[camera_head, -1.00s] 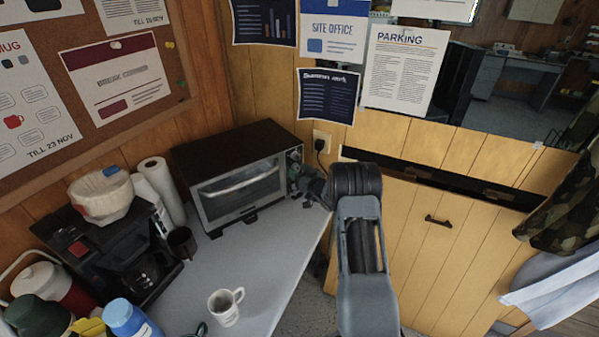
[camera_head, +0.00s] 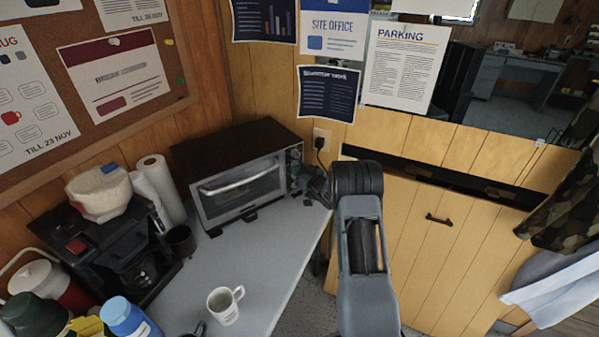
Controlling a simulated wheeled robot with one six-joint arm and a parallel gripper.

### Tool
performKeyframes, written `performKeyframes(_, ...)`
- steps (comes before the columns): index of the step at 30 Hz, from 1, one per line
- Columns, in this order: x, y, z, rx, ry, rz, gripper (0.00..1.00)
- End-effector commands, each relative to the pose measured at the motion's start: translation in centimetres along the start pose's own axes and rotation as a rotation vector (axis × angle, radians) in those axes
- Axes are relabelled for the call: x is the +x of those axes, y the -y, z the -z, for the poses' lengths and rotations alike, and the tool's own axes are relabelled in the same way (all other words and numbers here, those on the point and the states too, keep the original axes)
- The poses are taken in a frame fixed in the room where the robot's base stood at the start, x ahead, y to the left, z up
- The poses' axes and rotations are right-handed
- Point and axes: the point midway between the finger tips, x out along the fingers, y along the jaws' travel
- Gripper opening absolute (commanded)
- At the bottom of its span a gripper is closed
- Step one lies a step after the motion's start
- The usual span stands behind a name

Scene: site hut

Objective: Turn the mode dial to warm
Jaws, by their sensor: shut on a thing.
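The toaster oven (camera_head: 232,137) stands at the back of the grey counter, black on top, with a glass door and a long handle. Its control panel (camera_head: 294,154) is a narrow strip at the right end of the front. My gripper (camera_head: 302,182) is at the lower part of this panel, reaching in from the right, and is shut on the mode dial. The gripper hides the dial, so its pointer and the warm mark cannot be read. The fingertips are small and dark here.
A white mug (camera_head: 224,305) stands on the counter's (camera_head: 225,262) front part. A coffee maker (camera_head: 110,240), paper rolls (camera_head: 160,188) and a dark cup (camera_head: 181,241) are at the left. A wall socket (camera_head: 321,143) with a plug is just right of the oven. Mid-counter is clear.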

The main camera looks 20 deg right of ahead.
Motion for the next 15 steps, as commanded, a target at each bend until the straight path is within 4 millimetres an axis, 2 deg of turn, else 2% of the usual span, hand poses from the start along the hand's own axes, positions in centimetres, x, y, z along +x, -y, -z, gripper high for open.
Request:
performKeyframes(3, -0.01, -0.06, -0.66, -0.067, -0.001, 0.0, 0.07)
performKeyframes(15, -0.02, -0.2, -0.84, -0.416, -0.003, -0.001, 0.07)
